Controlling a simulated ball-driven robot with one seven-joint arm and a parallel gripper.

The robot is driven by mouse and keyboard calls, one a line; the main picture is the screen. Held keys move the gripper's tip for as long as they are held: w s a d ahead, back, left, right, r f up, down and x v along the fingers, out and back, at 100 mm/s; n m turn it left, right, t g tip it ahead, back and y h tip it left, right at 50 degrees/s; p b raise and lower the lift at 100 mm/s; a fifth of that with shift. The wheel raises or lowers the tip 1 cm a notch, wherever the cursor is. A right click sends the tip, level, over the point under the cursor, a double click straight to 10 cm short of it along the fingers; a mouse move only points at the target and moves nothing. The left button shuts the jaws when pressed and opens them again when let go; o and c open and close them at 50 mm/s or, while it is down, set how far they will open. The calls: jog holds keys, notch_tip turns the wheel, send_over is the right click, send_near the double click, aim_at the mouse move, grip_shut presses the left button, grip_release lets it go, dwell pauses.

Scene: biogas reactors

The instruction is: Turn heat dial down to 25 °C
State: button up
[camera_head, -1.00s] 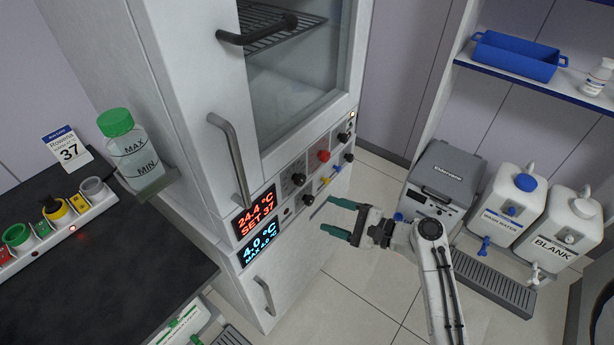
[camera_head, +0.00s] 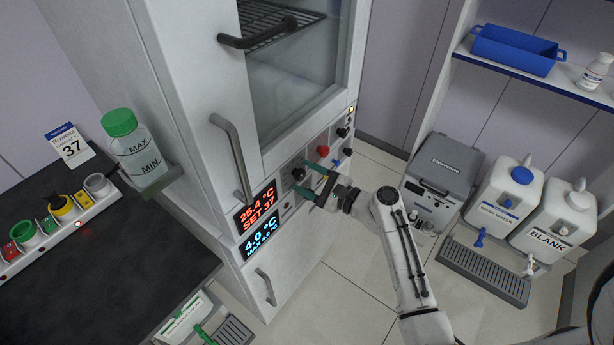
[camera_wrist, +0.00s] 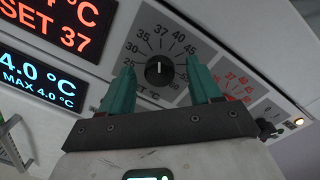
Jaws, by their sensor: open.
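The heat dial (camera_wrist: 159,71) is a black knob with a pale pointer line, ringed by a scale with numbers such as 25, 30, 35, 37, 40 and 45. Its pointer looks near 37 in the wrist view. In the head view the dial (camera_head: 299,174) is on the cabinet's control panel. My gripper (camera_wrist: 164,88) has teal fingers, open, one on each side of the dial in the picture; contact is not visible. In the head view my gripper (camera_head: 308,178) is at the panel. The red display (camera_head: 257,208) reads 25.4 °C, SET 37.
A blue display (camera_head: 261,236) reads 4.0 °C, MAX 4.0 °C. A red knob (camera_head: 323,151) and a second scale with red numbers (camera_wrist: 238,86) are right of the dial. A door handle (camera_head: 233,160) juts out above the panel. Open floor lies below my arm.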

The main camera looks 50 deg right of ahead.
jog(key=shift+w, duration=0.15)
jog(key=shift+c, duration=0.2)
jog(key=c, duration=1)
